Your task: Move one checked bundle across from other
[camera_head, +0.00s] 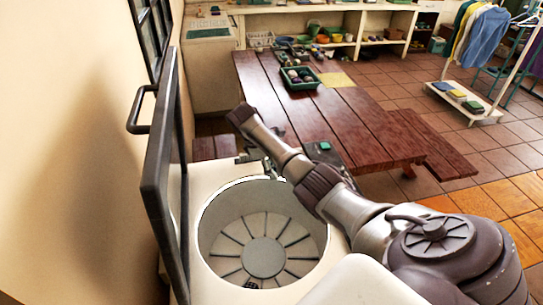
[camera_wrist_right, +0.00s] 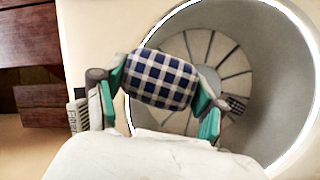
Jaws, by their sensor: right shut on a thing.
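My right gripper (camera_wrist_right: 162,92) is shut on a blue-and-white checked bundle (camera_wrist_right: 160,80), with a teal-padded finger at each end of it. In the wrist view the bundle is in front of the round opening of a white washer tub (camera_head: 207,232). A second checked bundle (camera_wrist_right: 236,103) lies inside the tub near its wall; in the head view a small dark patterned thing (camera_head: 251,284) shows at the tub's near edge. In the head view my right gripper (camera_head: 258,164) is at the far rim, and its held bundle is hidden there. My left gripper is not in view.
Behind is a wooden table (camera_head: 335,115) with a green crate (camera_head: 300,79) of rolled items. A rack with clothes (camera_head: 480,35) stands at the far right.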

